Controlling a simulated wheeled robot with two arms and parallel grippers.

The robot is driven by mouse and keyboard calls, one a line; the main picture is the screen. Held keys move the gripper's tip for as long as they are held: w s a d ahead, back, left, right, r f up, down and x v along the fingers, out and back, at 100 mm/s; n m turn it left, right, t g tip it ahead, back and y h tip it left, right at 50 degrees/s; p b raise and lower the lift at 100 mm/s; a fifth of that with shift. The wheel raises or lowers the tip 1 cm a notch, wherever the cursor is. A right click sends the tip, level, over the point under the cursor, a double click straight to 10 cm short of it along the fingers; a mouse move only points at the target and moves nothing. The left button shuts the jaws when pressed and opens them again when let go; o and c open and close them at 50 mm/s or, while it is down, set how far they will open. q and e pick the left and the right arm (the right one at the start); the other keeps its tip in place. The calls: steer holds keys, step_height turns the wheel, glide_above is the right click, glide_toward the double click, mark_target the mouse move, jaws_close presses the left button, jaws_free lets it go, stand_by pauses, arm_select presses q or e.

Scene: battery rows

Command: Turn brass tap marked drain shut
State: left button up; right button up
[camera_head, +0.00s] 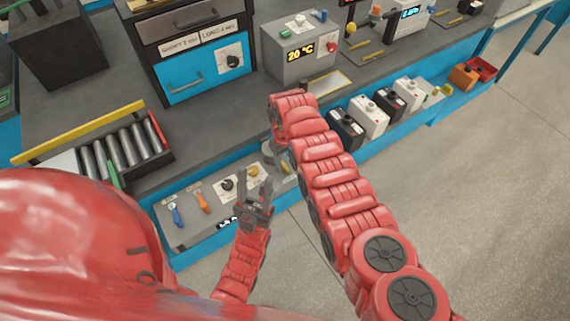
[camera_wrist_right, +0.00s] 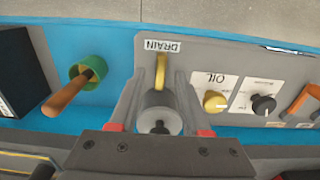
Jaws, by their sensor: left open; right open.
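The brass tap (camera_wrist_right: 161,72) is beside the DRAIN label (camera_wrist_right: 163,46) in the right wrist view. Its lever runs towards the label from a grey round body (camera_wrist_right: 160,112). My right gripper (camera_wrist_right: 160,78) is open, one finger on each side of the tap; whether either finger touches it I cannot tell. In the head view my right arm covers most of the right gripper and the area around the tap. My left gripper (camera_head: 256,192) is open and empty, in front of the low panel (camera_head: 180,235).
The panel also carries an OIL knob (camera_wrist_right: 214,101), a black knob (camera_wrist_right: 263,104) and an orange lever (camera_head: 202,201). A green-collared orange handle (camera_wrist_right: 70,95) stands on the other side of the tap.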

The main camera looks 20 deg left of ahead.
steer(key=shift+f, duration=0.7)
jaws_close()
